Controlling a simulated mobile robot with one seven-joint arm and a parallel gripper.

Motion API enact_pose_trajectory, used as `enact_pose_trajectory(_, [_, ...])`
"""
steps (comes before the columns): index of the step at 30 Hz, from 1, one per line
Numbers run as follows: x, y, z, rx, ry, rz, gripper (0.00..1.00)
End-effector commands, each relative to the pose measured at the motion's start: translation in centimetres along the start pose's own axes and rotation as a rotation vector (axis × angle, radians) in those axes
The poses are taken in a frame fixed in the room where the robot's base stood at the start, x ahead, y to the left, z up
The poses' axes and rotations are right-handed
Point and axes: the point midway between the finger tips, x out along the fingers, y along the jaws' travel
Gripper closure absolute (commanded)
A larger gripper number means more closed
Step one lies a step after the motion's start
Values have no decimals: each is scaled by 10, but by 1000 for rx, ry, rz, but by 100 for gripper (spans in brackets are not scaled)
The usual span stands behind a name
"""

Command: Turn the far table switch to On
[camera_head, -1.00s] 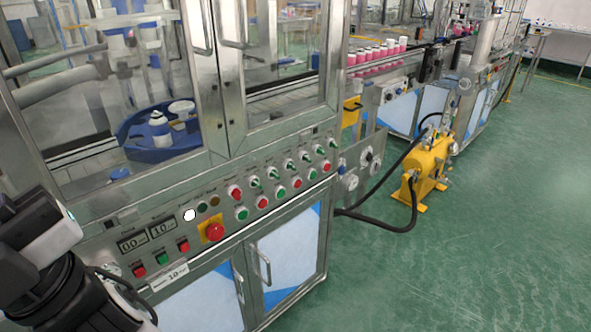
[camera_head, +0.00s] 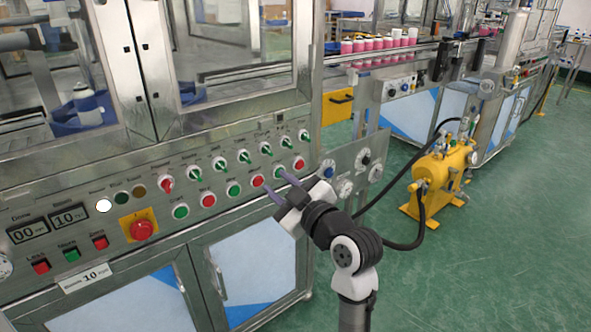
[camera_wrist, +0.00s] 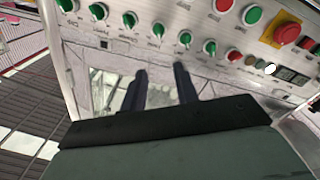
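The control panel (camera_head: 110,200) carries a row of rotary switches. One switch with a red disc (camera_head: 165,186) is at the left end, and several green switches run right from it to the far-right one (camera_head: 304,135). I cannot read the labels, so I cannot tell which is the far table switch. The green switches also show in the wrist view (camera_wrist: 157,30), above the fingers. My gripper (camera_head: 282,187) is in front of the panel's right part, below the switch row. Its two fingers (camera_wrist: 159,85) are apart with nothing between them.
Below the switches are red and green push buttons (camera_head: 234,189) and a red emergency stop (camera_head: 141,230). A plate with dials (camera_head: 345,188) projects at the panel's right. A yellow pump (camera_head: 440,175) with black hoses stands on the green floor beyond. Glass doors rise above the panel.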

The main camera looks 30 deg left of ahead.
Motion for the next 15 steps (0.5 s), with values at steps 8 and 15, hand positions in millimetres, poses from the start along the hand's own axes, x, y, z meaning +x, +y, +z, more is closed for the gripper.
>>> enact_pose_trajectory(8, [13,-4,12,-6,-22,-34,70])
enact_pose_trajectory(15, [63,-5,12,-5,-21,-35,70])
